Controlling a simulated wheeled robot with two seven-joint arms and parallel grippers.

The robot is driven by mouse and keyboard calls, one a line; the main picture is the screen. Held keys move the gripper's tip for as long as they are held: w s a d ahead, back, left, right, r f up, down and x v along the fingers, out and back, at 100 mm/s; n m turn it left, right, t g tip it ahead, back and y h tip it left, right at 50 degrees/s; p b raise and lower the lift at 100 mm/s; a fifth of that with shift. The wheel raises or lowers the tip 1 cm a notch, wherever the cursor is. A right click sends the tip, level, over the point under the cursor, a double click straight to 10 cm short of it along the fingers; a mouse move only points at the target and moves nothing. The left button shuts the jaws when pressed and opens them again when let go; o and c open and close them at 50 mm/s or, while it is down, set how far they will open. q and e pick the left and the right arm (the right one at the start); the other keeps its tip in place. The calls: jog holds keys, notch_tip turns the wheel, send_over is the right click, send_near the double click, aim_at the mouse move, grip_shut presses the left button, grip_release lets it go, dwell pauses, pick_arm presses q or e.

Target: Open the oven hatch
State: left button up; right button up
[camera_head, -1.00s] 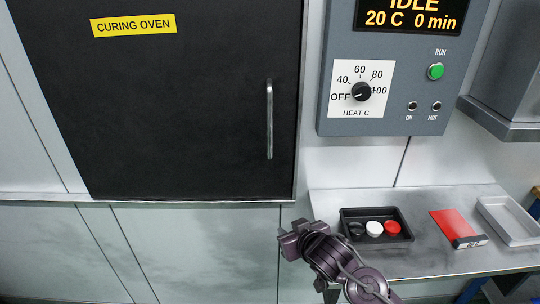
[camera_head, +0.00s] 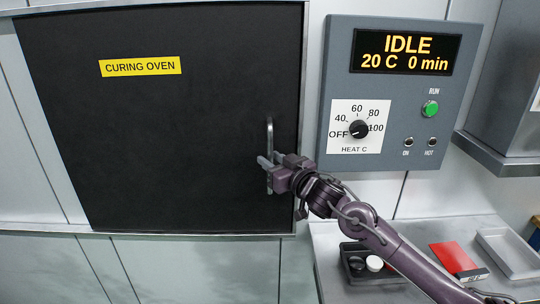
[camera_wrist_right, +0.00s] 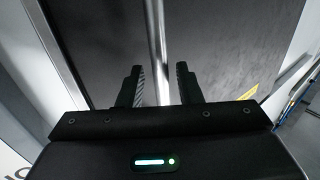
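The oven hatch (camera_head: 150,140) is a large black door labelled "CURING OVEN", and it looks closed. Its vertical metal handle (camera_head: 269,132) is near the right edge; its lower part is partly hidden by my gripper. My right gripper (camera_head: 266,171) is at the handle's lower part. In the right wrist view the fingers of my right gripper (camera_wrist_right: 160,82) are apart, with the handle (camera_wrist_right: 157,45) running up between them and a gap on each side. I cannot tell how deep the handle sits between the fingertips. My left gripper is out of view.
A grey control panel (camera_head: 397,180) right of the hatch has a display reading IDLE, a heat dial (camera_head: 359,129) and a green RUN button (camera_head: 430,109). Below, a shelf holds a black tray (camera_head: 350,249) with caps, a red item (camera_head: 452,257) and a pale tray (camera_head: 508,252).

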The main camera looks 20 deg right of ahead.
jog(key=shift+w+a, duration=0.2)
jog(key=shift+w, duration=0.25)
grip_shut()
